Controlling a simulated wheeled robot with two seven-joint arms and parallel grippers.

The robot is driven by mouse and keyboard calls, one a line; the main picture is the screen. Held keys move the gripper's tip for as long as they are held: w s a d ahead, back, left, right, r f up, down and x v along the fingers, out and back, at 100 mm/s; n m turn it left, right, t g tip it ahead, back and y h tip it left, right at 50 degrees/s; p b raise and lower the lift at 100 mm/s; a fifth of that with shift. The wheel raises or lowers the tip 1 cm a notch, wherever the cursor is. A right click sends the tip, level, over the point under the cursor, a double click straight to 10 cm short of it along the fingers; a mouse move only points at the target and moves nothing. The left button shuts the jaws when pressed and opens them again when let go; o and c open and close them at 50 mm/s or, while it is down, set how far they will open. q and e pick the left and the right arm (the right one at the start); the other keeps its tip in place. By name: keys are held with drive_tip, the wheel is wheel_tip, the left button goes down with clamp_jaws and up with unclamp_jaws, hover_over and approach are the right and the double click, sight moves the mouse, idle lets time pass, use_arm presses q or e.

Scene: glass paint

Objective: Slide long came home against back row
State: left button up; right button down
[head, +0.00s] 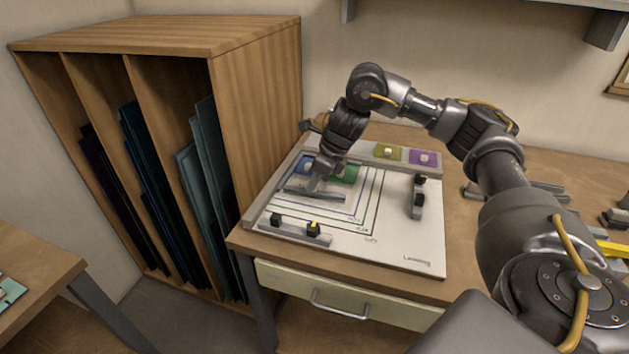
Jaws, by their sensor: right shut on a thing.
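The white layout board (408,245) lies on the workbench, printed with nested coloured outlines. A long grey came (331,196) lies low over the board's left part, running left to right. My right gripper (317,186) reaches down from above and is shut on the came near its middle. Just behind it, the back row shows a blue glass piece (305,166) and a green glass piece (347,174). The came looks close to their front edges; I cannot tell whether it touches. The gripper hides part of the row. My left gripper is not in view.
A grey rail (368,152) borders the board's back, with olive (388,153) and purple (424,157) squares. A front stop bar (292,229) and a right stop bar (418,199) carry small black blocks. Loose grey strips (545,188) lie right. A wooden rack (255,120) stands left.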

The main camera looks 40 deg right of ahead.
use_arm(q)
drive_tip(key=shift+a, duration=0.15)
use_arm(e)
drive_tip(key=shift+d, duration=0.1)
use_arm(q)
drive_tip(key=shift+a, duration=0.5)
use_arm(e)
drive_tip(key=shift+w+d, duration=0.2)
drive_tip(key=shift+w+d, duration=0.15)
drive_tip(key=shift+d, duration=0.05)
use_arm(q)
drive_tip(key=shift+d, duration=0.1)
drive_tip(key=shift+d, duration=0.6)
use_arm(e)
drive_tip(key=shift+w+d, duration=0.2)
drive_tip(key=shift+d, duration=0.1)
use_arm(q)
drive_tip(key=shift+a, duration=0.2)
use_arm(e)
drive_tip(key=shift+d, duration=0.1)
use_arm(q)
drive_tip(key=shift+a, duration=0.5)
use_arm(e)
drive_tip(key=shift+w+d, duration=0.2)
drive_tip(key=shift+d, duration=0.1)
